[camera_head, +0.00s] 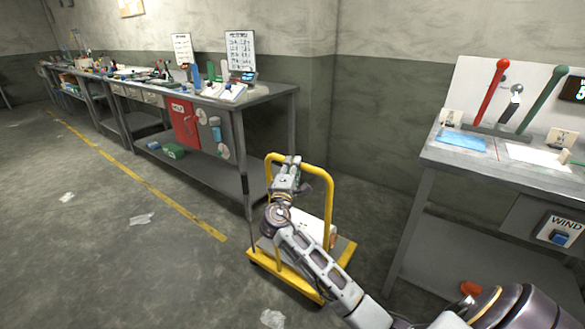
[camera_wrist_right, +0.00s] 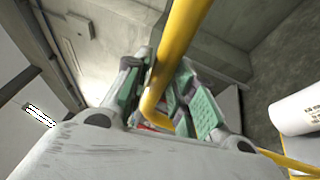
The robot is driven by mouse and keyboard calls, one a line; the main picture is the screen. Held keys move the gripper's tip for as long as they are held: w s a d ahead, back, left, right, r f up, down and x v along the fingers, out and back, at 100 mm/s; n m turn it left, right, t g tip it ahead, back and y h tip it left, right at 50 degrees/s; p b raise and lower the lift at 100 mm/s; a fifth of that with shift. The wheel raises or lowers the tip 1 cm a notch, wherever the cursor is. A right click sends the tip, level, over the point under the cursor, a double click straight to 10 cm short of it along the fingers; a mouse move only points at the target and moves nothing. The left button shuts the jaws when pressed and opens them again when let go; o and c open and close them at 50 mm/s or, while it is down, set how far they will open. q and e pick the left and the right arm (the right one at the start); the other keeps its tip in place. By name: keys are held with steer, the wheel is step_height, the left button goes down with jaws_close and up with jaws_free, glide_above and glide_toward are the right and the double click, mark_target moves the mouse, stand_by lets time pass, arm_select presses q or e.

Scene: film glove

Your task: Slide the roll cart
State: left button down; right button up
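The roll cart (camera_head: 329,205) is a low yellow-framed trolley with a tall yellow handle, standing on the floor between two benches. My right gripper (camera_head: 287,172) is at the upper left part of the handle. In the right wrist view, the yellow handle bar (camera_wrist_right: 176,50) passes between the green-padded fingers of my right gripper (camera_wrist_right: 163,85). Whether both pads press on the bar is unclear. A white roll (camera_wrist_right: 300,110) shows at the right of that view. My forearm hides part of the cart deck. My left gripper is out of view.
A long workbench (camera_head: 270,92) with a lower shelf stands left of the cart. Another bench (camera_head: 455,160) with red and green levers stands at right. Open floor with a yellow line (camera_head: 150,184) and paper scraps lies to the left. A wall is behind.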

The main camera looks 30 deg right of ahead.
steer(key=shift+r, duration=0.15)
jaws_close()
steer(key=shift+d, duration=0.1)
steer(key=w+d, duration=0.2)
steer(key=d, duration=0.3)
steer(key=shift+w+d+r, duration=0.15)
steer(key=shift+w+d, duration=0.15)
steer(key=shift+d, duration=0.1)
steer(key=o, duration=0.5)
jaws_free()
steer(key=shift+s+a, duration=0.1)
steer(key=shift+o, duration=0.2)
